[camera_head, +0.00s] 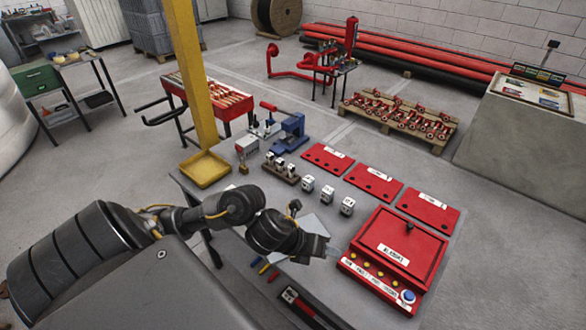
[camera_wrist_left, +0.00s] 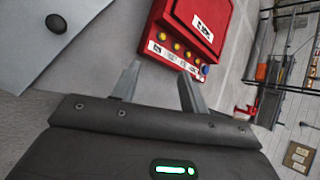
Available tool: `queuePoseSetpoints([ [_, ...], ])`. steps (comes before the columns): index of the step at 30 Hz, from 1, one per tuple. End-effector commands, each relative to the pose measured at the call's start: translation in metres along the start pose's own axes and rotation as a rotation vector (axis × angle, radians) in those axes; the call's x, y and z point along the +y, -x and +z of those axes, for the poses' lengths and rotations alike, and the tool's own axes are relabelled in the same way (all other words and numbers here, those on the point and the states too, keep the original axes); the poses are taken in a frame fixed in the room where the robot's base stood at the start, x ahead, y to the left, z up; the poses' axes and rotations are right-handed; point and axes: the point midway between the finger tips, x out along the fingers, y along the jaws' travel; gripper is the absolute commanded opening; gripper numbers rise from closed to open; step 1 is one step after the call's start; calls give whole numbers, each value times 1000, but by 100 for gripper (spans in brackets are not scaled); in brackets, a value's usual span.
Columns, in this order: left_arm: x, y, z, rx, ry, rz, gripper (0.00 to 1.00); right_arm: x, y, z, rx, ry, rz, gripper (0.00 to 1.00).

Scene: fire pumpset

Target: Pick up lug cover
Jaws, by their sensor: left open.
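A red panel box (camera_head: 400,250) sits at the right front of the table. Its raised red lid (camera_head: 393,258) has a black knob (camera_head: 409,227) and a white label; I cannot read for sure whether this lid is the lug cover. The box also shows at the top of the left wrist view (camera_wrist_left: 205,22), with its row of yellow buttons. My left gripper (camera_head: 335,251) is just left of the box, apart from it. In the left wrist view its two fingers (camera_wrist_left: 160,82) are spread, with nothing between them. My right gripper is not in view.
Three flat red plates (camera_head: 374,182) lie behind the box. Several small white blocks (camera_head: 328,193), a blue vise (camera_head: 291,134) and a yellow tray (camera_head: 205,169) stand on the grey table. A yellow post (camera_head: 187,70) rises at the back left. Loose tools lie near the front edge.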

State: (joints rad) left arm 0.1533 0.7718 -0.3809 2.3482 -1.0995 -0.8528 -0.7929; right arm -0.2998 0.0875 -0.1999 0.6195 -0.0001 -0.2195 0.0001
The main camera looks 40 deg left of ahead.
Motion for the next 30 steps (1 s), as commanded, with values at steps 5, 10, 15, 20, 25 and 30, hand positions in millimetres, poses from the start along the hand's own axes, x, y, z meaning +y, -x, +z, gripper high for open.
queuePoseSetpoints([
  [5,65,35,32,160,-516,152,44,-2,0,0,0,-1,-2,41],
  [10,98,58,45,257,-686,227,44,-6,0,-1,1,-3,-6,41],
  [15,103,60,45,275,-711,237,44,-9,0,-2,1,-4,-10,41],
  [20,110,40,40,276,-705,235,44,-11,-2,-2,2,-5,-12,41],
  [25,117,17,37,274,-705,235,44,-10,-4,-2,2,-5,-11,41],
  [30,120,9,36,271,-707,238,44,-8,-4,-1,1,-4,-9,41],
])
